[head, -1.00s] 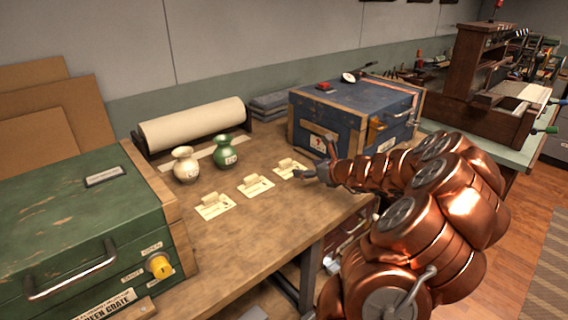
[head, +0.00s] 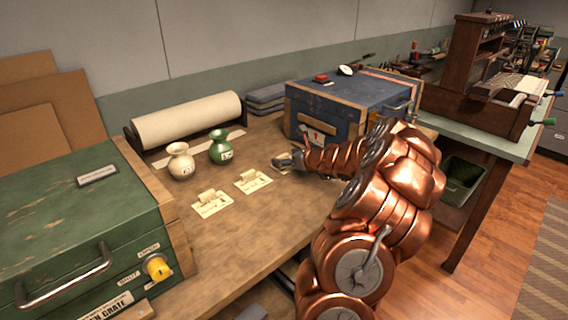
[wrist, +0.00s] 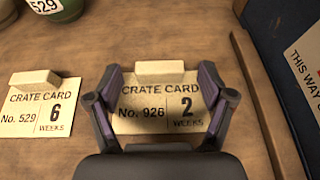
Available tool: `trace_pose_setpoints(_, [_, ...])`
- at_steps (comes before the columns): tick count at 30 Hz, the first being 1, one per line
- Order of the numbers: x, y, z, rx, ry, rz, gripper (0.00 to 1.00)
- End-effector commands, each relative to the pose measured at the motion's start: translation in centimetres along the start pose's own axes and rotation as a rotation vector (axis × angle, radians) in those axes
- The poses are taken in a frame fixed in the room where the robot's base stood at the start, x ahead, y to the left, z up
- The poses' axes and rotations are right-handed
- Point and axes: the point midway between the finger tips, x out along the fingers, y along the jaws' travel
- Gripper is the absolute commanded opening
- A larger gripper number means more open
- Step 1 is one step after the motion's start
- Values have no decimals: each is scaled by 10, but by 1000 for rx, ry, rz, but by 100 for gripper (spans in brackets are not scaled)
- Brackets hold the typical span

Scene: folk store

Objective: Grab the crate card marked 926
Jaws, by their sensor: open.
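The crate card marked 926 (wrist: 150,105) lies on the wooden bench in the wrist view, reading "2 weeks", with a raised pale tab (wrist: 160,70) at its far edge. My gripper (wrist: 162,82) is open above it, one finger at each side of the card. I cannot tell whether the fingers touch it. In the head view my gripper (head: 288,160) covers most of this card at the right end of the row. The card marked 529 (wrist: 35,112) lies to its left, reading "6 weeks". Another card (head: 211,204) lies farther left in the head view.
A green crate (head: 70,215) stands at the left of the bench and a blue crate (head: 350,110) at the back right. A cream vase (head: 180,163) and a green vase (head: 220,150) stand behind the cards. A paper roll (head: 188,120) lies behind them.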

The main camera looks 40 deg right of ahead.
Motion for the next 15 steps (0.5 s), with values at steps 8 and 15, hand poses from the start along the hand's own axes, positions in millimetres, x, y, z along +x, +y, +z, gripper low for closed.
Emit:
trace_pose_setpoints(8, [4, 1, 0, 0, 0, 1, 81])
trace_pose_setpoints(15, [4, 1, 0, 0, 0, 1, 57])
